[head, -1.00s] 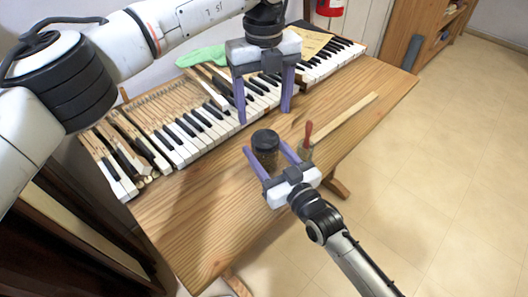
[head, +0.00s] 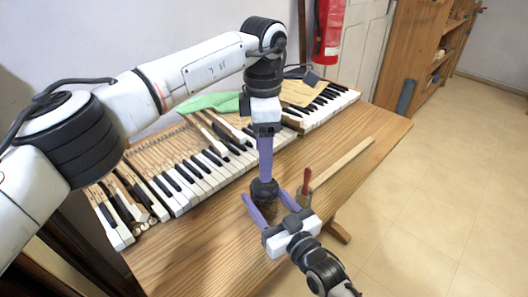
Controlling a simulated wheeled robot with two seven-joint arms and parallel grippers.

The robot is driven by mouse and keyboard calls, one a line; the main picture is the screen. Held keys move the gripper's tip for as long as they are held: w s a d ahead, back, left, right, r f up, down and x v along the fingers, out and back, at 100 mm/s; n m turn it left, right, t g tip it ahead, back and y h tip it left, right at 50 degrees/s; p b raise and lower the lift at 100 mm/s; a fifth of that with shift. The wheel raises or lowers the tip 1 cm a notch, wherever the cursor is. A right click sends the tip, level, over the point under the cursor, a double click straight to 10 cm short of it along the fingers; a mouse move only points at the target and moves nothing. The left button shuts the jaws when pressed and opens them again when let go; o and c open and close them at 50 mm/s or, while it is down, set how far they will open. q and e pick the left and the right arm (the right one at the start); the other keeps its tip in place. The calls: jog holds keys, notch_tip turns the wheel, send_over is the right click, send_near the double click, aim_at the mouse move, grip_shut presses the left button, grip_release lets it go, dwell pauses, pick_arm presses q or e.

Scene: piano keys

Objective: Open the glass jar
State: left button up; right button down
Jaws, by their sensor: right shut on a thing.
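The glass jar (head: 268,208) with its dark lid (head: 264,188) is upright at the front of the wooden table. My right gripper (head: 263,197) reaches in from the lower right, its purple fingers on either side of the jar, shut on its body. My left gripper (head: 264,179) points straight down from above, with its fingertips at the lid. Its fingers are seen edge-on, one behind the other, so the gap between them and any grip on the lid are hidden.
A red-handled tool (head: 307,179) stands just right of the jar, near a long wooden strip (head: 342,163). Behind is the piano keyboard (head: 190,180) with loose keys and a green cloth (head: 210,102). The wooden table (head: 185,250) is clear at front left.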

aim_at(264, 186)
pick_arm(q)
jog(key=m, duration=0.4)
jog(key=shift+m, duration=0.3)
jog(key=m, duration=0.8)
jog(key=shift+m, duration=0.3)
jog(key=m, duration=0.5)
jog(key=shift+f+m, duration=0.1)
jog(key=shift+m, duration=0.2)
jog(key=shift+f, duration=3.95)
